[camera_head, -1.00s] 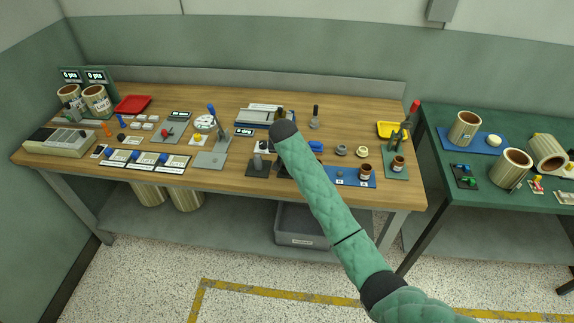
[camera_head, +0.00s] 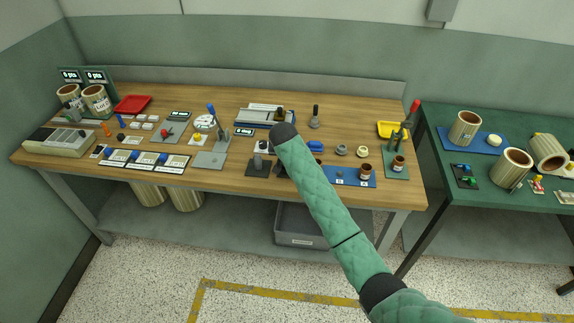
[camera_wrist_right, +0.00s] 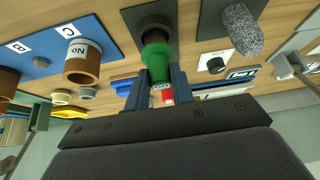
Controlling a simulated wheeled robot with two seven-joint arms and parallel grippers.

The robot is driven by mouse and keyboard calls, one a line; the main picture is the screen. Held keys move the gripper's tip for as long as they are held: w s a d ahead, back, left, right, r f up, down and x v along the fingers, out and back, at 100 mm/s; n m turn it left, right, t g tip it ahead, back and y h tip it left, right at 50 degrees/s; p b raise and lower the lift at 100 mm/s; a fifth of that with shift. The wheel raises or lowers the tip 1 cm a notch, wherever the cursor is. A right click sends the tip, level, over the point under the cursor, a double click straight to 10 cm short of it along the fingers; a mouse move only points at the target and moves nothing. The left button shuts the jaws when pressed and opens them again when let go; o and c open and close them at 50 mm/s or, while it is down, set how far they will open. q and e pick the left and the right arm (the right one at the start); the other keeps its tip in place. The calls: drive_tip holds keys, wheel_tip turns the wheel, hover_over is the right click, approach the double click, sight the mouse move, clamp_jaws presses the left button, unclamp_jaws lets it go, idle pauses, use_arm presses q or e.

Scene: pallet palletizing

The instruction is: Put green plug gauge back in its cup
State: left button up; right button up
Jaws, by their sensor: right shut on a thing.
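The green plug gauge (camera_wrist_right: 157,53) is between the two fingers of my right gripper (camera_wrist_right: 160,88) in the right wrist view. The gripper is shut on it. A dark round cup (camera_wrist_right: 153,24) on a dark base plate (camera_wrist_right: 133,12) stands directly beyond the gauge. The gauge's far end overlaps the cup's rim in this view; I cannot tell whether it is inside the cup or just above it. In the head view my green right arm hides the gripper, the gauge and most of that cup. My left gripper is not in view.
A grey speckled cylinder (camera_wrist_right: 241,30) stands beside the cup on its own dark plate (camera_head: 258,169). On the other side is a blue mat (camera_head: 351,177) with lettered spots and a brown cup labelled "No" (camera_wrist_right: 82,62). A blue-handled item (camera_head: 315,147) lies behind.

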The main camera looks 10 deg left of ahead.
drive_tip(key=shift+f, duration=0.55)
drive_tip(key=shift+f, duration=0.15)
idle(1.0)
drive_tip(key=o, duration=1)
drive_tip(key=shift+o, duration=0.2)
